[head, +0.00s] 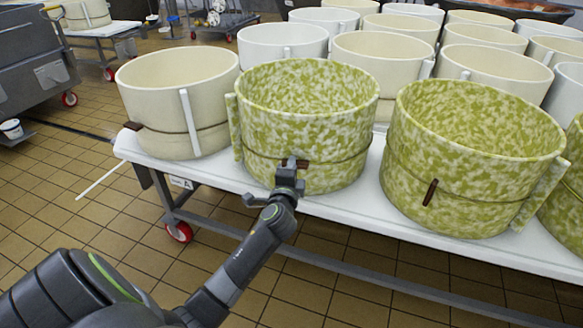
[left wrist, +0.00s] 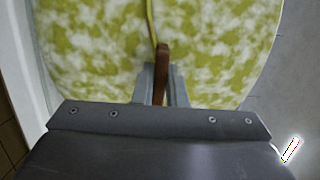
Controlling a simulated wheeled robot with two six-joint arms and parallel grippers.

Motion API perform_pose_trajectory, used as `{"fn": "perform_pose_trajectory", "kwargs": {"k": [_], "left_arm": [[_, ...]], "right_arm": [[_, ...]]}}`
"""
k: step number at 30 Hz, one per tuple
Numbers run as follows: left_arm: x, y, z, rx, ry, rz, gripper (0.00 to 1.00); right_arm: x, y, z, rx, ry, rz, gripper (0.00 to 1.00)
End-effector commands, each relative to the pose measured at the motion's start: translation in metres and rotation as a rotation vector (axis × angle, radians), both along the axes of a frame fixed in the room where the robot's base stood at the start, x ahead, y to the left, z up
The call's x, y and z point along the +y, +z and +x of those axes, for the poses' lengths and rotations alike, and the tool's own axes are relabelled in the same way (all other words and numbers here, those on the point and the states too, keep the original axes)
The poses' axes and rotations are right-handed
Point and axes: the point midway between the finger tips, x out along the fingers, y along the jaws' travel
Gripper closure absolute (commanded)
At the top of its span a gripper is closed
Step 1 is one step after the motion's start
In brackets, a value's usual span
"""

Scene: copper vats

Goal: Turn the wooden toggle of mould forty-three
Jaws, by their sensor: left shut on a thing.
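A green-and-cream mottled mould (head: 265,125) stands near the front edge of the white table, with a dark cord around it. Its brown wooden toggle (head: 303,164) sits at the cord on the front wall, roughly level. My left gripper (head: 290,166) reaches it from the front and is shut on this toggle. In the left wrist view the toggle (left wrist: 163,58) stands between the two fingers (left wrist: 160,85), with its end showing beyond them. No number can be read on the mould. My right gripper is not in view.
A second mottled mould (head: 470,150) with a slanted toggle (head: 430,192) stands to the right, and a cream mould (head: 165,95) to the left. Several more moulds stand behind.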

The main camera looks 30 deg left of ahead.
Motion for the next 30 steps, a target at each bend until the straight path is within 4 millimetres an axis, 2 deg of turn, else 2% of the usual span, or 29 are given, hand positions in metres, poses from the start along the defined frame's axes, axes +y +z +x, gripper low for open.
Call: {"fn": "perform_pose_trajectory", "kwargs": {"k": [1, 6, 17, 23, 30], "left_arm": [[0.0, -0.002, -0.001, 0.002, 0.001, -0.004, 0.87], [0.0, -0.002, 0.0, 0.002, 0.001, -0.003, 0.66], [-0.003, -0.001, -0.005, 0.001, 0.0, -0.002, 0.66], [-0.016, -0.001, -0.034, 0.003, 0.0, -0.006, 0.66], [-0.04, 0.0, -0.085, 0.002, 0.003, -0.007, 0.66]], "right_arm": [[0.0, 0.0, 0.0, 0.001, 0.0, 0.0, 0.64], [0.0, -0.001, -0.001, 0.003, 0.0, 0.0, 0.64], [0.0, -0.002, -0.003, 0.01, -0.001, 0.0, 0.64], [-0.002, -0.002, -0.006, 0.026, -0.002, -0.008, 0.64], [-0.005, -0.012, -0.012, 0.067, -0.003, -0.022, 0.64]]}}
